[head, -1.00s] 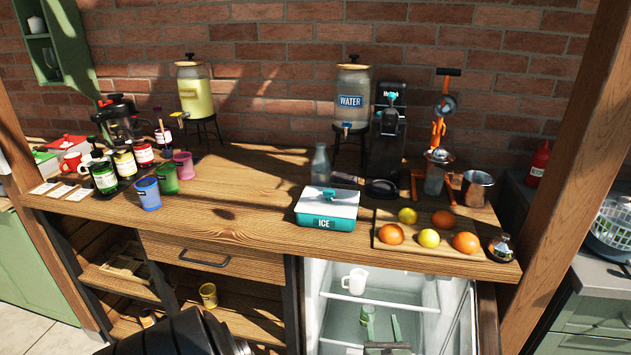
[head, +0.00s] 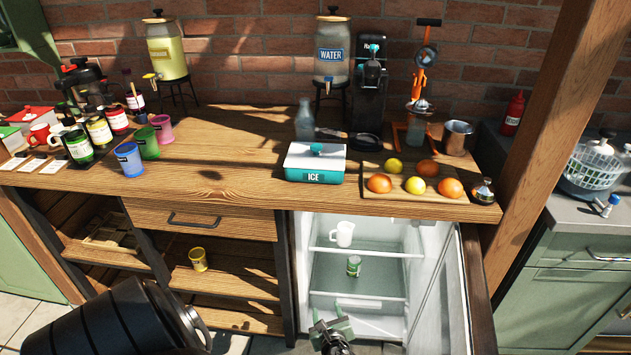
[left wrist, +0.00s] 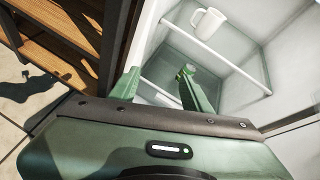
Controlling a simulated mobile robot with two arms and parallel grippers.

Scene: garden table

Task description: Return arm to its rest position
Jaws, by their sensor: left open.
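My left gripper (head: 331,321) is at the bottom of the head view, in front of the open fridge (head: 372,292). In the left wrist view its two green fingers (left wrist: 158,74) stand wide apart with nothing between them. A white mug (head: 343,234) stands on the shelf above. My right gripper does not show.
The wooden counter (head: 235,150) holds an ice box (head: 315,162), a fruit board (head: 372,202), cups, jars and dispensers. The fridge door (head: 450,290) is open at the right. A yellow cup (head: 198,259) stands on the lower shelf at left.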

